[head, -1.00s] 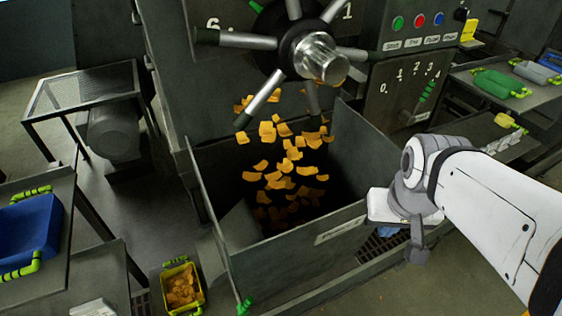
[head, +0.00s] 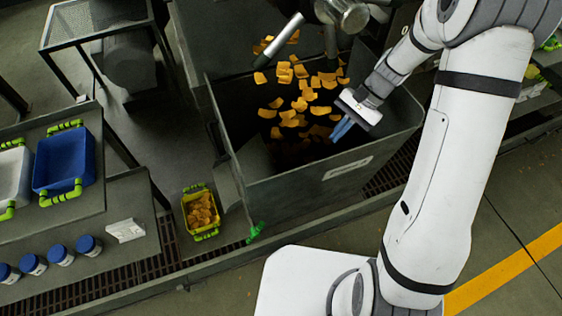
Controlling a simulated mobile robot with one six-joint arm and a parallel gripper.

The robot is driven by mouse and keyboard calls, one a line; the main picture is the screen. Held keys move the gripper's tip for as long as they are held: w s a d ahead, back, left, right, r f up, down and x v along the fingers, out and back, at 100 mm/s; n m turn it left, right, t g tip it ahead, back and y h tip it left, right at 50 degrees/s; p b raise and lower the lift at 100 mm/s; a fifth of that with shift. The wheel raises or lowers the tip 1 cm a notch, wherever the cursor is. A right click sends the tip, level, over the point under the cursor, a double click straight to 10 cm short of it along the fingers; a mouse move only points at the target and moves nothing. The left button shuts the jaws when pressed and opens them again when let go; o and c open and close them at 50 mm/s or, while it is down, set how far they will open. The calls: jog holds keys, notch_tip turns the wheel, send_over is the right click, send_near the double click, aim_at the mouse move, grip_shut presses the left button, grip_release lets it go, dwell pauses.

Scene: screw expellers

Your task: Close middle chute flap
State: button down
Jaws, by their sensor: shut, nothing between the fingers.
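A dark metal hopper (head: 285,203) with a label on its front wall stands in the middle of the head view. Orange pieces (head: 300,103) hang or fall inside it. A green handle (head: 256,232) sits low at the hopper's front left corner; I cannot tell whether it belongs to the middle chute flap. No flap is clearly identifiable, so its position cannot be told. My gripper (head: 342,129), with blue fingers, is shut and empty. It is over the hopper's opening, near the right side, pointing down and left.
A yellow crate (head: 201,212) of orange pieces stands on the floor left of the hopper. Blue (head: 62,165) and white (head: 12,178) crates stand on a table at left. Blue-lidded jars (head: 60,254) are below them. The hopper's walls are close to my arm.

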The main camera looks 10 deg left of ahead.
jog(key=w+a+f+m+g+y, duration=0.1)
jog(key=a+f+m+y, duration=0.1)
jog(key=f, duration=0.8)
jog(key=w+a+f+m+g+y, duration=0.1)
jog(key=w+a+f+m+y, duration=0.1)
jog(key=f, duration=0.9)
jog(key=shift+a+f+m+y, duration=0.2)
jog(key=shift+a+m+y, duration=0.4)
jog(key=shift+a+m, duration=0.3)
jog(key=shift+w, duration=0.1)
jog(key=s+a+f+p, duration=0.1)
jog(key=s+a+p, duration=0.3)
jog(key=a, duration=0.5)
jog(key=shift+s+a+p, duration=0.35)
jog(key=shift+s+a, duration=0.05)
jog(key=shift+s, duration=0.65)
jog(key=shift+f, duration=0.1)
jog(key=shift+w+d, duration=0.1)
jog(key=shift+w, duration=0.1)
